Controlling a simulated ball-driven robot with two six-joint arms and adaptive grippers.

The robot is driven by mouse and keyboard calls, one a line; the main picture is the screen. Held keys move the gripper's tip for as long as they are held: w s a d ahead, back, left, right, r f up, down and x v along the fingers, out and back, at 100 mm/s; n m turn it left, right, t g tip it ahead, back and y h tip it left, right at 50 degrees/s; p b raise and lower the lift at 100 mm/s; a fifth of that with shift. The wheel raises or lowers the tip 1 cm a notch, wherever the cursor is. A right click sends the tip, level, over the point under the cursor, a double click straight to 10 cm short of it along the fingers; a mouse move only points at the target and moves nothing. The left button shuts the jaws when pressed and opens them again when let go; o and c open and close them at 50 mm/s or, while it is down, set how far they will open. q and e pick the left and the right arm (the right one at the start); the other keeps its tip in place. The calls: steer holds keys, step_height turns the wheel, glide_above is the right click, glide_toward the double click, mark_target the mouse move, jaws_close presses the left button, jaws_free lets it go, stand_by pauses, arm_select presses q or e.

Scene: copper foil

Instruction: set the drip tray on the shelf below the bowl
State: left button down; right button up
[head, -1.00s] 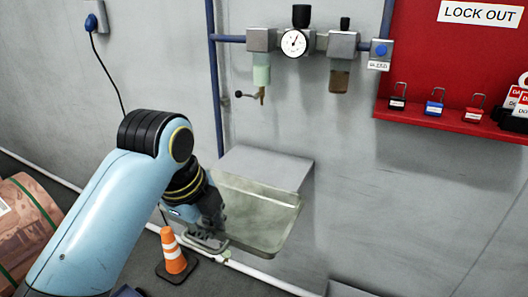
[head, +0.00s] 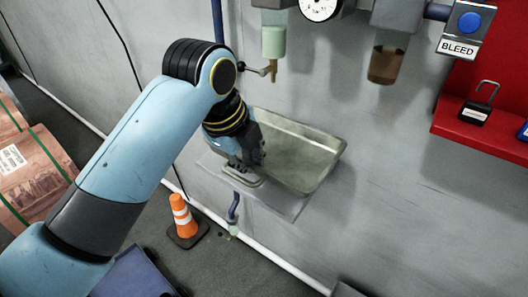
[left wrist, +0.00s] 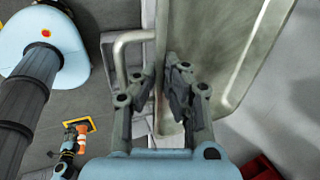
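The drip tray (head: 300,150) is a shallow grey metal tray with raised rims and a loop handle (left wrist: 122,48) at its left end. My left gripper (head: 252,160) is at that end, and in the left wrist view its fingers (left wrist: 163,90) close on the tray's end wall by the handle. The tray is over the grey wall shelf (head: 292,207), whose front edge shows below it; I cannot tell whether they touch. The greenish bowl (head: 273,42) with its drain tap hangs above the tray. My right gripper is not in view.
A second bowl with brown liquid (head: 387,65) hangs to the right. A red lockout board (head: 480,135) is at the far right. An orange cone (head: 183,218) stands on the floor below. A strapped brown box (head: 35,170) is at the left. The wall right of the shelf is bare.

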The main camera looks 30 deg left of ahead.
arm_select(q)
steer(key=w+a+f, duration=0.2)
steer(key=w, duration=0.1)
steer(key=w+a+f, duration=0.1)
steer(key=w+a, duration=0.1)
steer(key=shift+w+a+f, duration=0.1)
steer(key=shift+w+f, duration=0.05)
steer(key=shift+f, duration=0.25)
steer(key=w+a+f, duration=0.1)
steer(key=w+f, duration=0.1)
steer(key=shift+w+a, duration=0.35)
steer(key=shift+a, duration=0.05)
steer(key=shift+a+f, duration=0.1)
steer(key=shift+f, duration=0.2)
step_height(320, 180, down, 3)
steer(key=shift+r, duration=0.2)
steer(key=shift+f, duration=0.5)
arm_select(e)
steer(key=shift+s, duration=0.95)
arm_select(q)
steer(key=c, duration=1.5)
jaws_free()
steer(key=shift+s, duration=0.1)
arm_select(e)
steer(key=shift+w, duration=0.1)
